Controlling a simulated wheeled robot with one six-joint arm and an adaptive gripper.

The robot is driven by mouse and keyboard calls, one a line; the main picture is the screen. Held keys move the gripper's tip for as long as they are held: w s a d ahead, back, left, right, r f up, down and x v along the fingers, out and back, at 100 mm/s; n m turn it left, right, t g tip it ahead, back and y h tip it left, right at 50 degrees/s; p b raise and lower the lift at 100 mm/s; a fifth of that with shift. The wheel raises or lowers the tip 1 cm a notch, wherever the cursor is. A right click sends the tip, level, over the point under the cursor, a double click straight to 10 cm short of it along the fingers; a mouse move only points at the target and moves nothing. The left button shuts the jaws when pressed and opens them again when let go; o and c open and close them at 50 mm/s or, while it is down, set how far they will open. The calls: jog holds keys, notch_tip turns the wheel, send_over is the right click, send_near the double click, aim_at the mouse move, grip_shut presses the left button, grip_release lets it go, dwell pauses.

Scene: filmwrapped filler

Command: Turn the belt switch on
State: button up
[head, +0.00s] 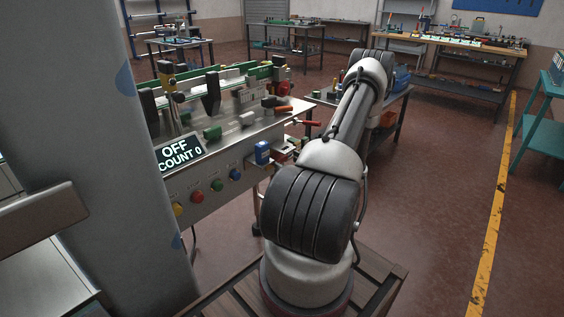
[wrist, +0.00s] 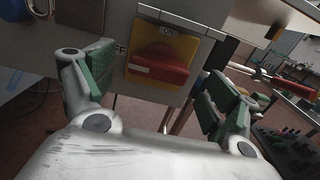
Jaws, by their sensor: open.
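The belt switch (wrist: 158,66) is a red rotary handle on a yellow plate, seen in the wrist view. A white mark on the handle's left end points toward the partly hidden OFF label; ON is printed at the top. My gripper (wrist: 158,84) is open, its green-padded fingers on either side of the switch. The left finger stands beside the plate and the right finger is lower right of the handle; neither clearly touches it. In the head view, my arm hides the gripper and switch. The display (head: 179,153) reads OFF, COUNT 0.
The machine's panel (head: 238,150) carries yellow, red, green and blue buttons below the display. A grey column (head: 95,150) fills the left side. A workbench (head: 390,120) stands beyond my arm. The floor (head: 440,200) to the right is open.

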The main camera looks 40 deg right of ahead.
aim_at(279, 159)
jog(key=shift+w+a, duration=0.1)
jog(key=shift+w, duration=1.3)
jog(key=c, duration=1)
jog(key=shift+c, duration=0.2)
jog(key=shift+m, duration=2.8)
jog(key=o, duration=1)
